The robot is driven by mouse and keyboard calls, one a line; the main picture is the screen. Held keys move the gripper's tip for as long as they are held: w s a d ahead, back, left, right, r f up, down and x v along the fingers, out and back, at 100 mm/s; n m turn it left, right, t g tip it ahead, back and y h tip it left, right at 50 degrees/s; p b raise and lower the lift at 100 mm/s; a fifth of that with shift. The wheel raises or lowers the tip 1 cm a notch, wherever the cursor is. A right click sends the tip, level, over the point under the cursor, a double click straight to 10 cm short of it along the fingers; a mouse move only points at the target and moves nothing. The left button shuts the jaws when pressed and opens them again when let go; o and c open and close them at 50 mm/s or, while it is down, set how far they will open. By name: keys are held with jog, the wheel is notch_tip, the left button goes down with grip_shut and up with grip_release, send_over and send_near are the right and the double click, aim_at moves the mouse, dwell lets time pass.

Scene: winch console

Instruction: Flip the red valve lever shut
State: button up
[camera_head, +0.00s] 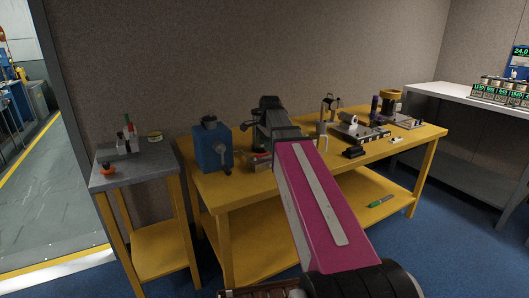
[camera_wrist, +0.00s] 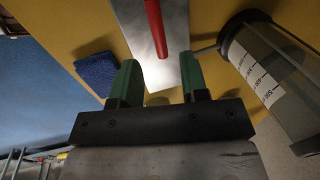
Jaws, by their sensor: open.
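A red lever (camera_wrist: 155,28) shows in the wrist view as a slim bar over a grey metal plate (camera_wrist: 132,22). It runs from the top edge down to an end near the level of my fingertips. My gripper (camera_wrist: 158,62) is open, with one green finger on each side of the line of the lever. The gap between the fingers looks empty, and I cannot tell how far the lever is from them in depth. The lever's far part is out of the frame.
A clear cylinder with volume marks (camera_wrist: 268,75) stands close right of my gripper. A blue cloth (camera_wrist: 97,70) lies left of it. In the head view, a blue box with a crank (camera_head: 212,148) stands on the yellow bench (camera_head: 215,190), near a grey side table (camera_head: 155,170).

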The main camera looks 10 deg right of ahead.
aim_at(262, 156)
jog(key=shift+w+a+f, duration=0.1)
jog(key=shift+w+f, duration=0.1)
jog(key=shift+f, duration=0.9)
jog(key=shift+w+a+f, duration=0.1)
jog(key=shift+w+f, duration=0.1)
jog(key=shift+f, duration=0.85)
jog(key=shift+c, duration=0.3)
grip_shut()
